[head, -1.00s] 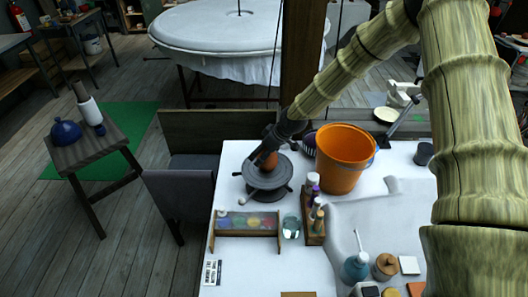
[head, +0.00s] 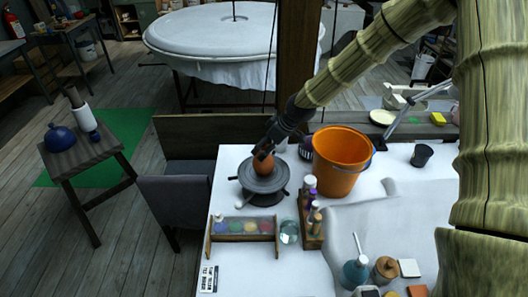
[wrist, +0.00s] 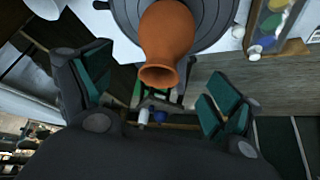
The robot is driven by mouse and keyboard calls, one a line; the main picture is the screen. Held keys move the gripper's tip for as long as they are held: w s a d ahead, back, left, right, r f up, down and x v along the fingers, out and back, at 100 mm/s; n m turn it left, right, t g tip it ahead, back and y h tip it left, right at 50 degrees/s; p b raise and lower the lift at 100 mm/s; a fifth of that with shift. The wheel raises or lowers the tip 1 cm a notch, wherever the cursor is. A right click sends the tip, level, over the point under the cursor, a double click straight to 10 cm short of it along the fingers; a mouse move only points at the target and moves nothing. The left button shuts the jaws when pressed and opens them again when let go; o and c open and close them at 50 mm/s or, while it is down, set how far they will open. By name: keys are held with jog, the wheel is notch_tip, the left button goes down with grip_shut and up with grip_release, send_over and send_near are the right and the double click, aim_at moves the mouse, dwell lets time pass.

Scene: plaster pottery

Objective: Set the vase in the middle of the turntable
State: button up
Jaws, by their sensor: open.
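The orange-brown vase (head: 263,164) stands upright on the dark grey turntable (head: 252,185), near the middle of its disc as far as I can tell. In the wrist view the vase (wrist: 168,35) points its open mouth toward me, with the turntable (wrist: 215,22) behind it. My gripper (head: 267,151) is just above and beside the vase in the head view. In the wrist view my gripper (wrist: 160,90) has its two green-padded fingers spread wide. The gap between them is empty, and the vase is beyond the fingertips. The vase's base is partly hidden.
An orange bucket (head: 338,165) stands close right of the turntable. A bottle rack (head: 312,232), a glass jar (head: 289,232) and a paint rack (head: 242,228) stand in front. The white table's left edge is near. A dark bench (head: 180,195) stands to the left.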

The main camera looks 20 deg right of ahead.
jog(key=shift+b+v, duration=0.6)
jog(key=shift+v, duration=2.15)
